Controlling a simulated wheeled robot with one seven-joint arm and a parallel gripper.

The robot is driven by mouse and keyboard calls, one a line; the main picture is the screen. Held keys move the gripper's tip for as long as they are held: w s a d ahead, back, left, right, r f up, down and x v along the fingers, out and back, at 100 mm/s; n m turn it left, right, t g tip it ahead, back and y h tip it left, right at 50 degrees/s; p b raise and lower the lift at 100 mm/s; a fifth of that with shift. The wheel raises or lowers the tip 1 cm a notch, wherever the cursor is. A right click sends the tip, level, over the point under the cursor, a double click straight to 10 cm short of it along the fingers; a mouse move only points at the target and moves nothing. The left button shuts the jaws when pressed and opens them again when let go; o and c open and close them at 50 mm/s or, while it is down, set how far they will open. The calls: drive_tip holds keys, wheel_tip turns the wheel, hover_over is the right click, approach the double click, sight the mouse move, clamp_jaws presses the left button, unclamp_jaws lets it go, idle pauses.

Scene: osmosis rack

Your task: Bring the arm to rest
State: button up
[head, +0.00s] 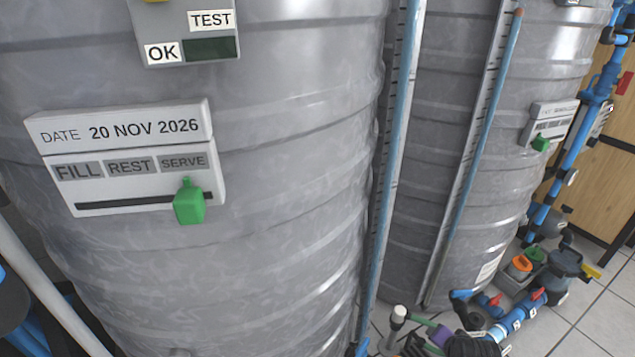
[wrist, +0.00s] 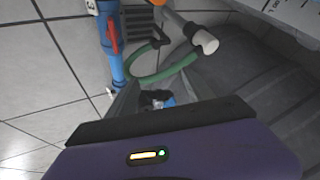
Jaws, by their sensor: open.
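My gripper (wrist: 155,98) shows in the wrist view as a purple body with a dark band across it and a small lit indicator. Its fingers are hard to make out against the dark background. It is open, and I see nothing held in it. It points down toward the floor near pipework.
A large grey tank (head: 290,220) fills the left of the head view, with a date panel (head: 130,150) and green slider (head: 188,203). A second tank (head: 440,150) stands right. Blue pipes (head: 515,320), a green hose (wrist: 160,74) and white pipe end (wrist: 205,42) are nearby.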

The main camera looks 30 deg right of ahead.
drive_tip(key=s+a+r+n+t, duration=0.2)
drive_tip(key=a+r+n+t, duration=0.25)
drive_tip(key=a+r, duration=0.5)
drive_tip(key=s+a+r+n+t, duration=0.2)
drive_tip(key=a+r+n+t, duration=0.3)
drive_tip(key=a+r, duration=0.45)
drive_tip(key=s+a+r+n+y, duration=0.55)
drive_tip(key=s+a+r, duration=0.35)
drive_tip(key=s+a, duration=0.55)
wheel_tip(320, 180, up, 30)
drive_tip(key=p, duration=2.9)
drive_tip(key=shift+w+n, duration=0.35)
drive_tip(key=shift+n, duration=0.05)
drive_tip(key=shift+h, duration=0.25)
